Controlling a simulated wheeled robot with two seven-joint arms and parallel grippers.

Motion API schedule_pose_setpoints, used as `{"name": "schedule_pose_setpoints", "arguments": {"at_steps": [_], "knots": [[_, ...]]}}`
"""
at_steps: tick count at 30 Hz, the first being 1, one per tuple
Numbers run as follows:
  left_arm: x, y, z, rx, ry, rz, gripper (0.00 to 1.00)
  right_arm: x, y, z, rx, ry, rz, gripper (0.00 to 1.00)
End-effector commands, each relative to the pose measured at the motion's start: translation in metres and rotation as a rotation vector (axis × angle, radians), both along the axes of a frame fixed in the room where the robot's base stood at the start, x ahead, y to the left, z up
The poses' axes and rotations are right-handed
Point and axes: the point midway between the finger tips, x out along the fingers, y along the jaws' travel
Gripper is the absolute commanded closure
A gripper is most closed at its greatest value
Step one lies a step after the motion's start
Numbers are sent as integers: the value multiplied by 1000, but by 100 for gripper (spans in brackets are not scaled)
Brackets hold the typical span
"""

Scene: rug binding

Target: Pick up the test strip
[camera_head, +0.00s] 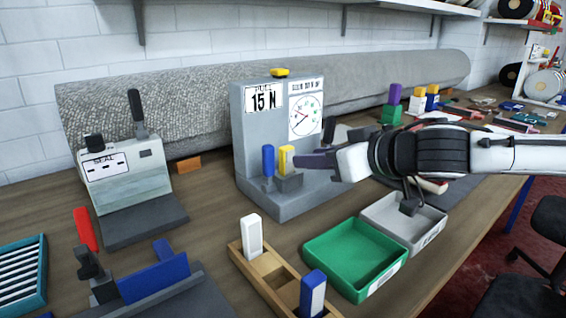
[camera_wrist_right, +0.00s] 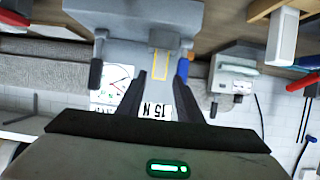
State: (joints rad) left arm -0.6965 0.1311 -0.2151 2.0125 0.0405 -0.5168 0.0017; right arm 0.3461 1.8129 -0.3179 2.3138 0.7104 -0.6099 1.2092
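No piece is labelled as the test strip, and I cannot tell for certain which it is. A white upright piece (camera_head: 252,236) and a blue-and-white piece (camera_head: 313,292) stand in a wooden rack (camera_head: 262,270). A blue upright piece (camera_head: 268,160) and a yellow one (camera_head: 286,158) stand on the front of the grey pull tester (camera_head: 310,196) marked 15 N. My right gripper (camera_head: 310,160) is in front of the tester, right of the yellow piece. My left gripper is not in view.
A green tray (camera_head: 318,245) and a grey tray (camera_head: 382,212) lie below my right arm. A sealing device (camera_head: 125,180) stands at the left, with a blue-barred fixture (camera_head: 155,275) in front. A rolled grey rug (camera_head: 200,100) runs along the wall.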

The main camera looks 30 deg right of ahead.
Motion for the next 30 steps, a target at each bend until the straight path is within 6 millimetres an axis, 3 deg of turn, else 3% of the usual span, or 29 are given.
{"name": "schedule_pose_setpoints", "arguments": {"at_steps": [22, 30], "knots": [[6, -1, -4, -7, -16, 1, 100, 26, 1, -12, -7, 0, 0, 67], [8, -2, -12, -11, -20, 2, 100, 48, 3, -21, -9, 2, 0, 67]]}}
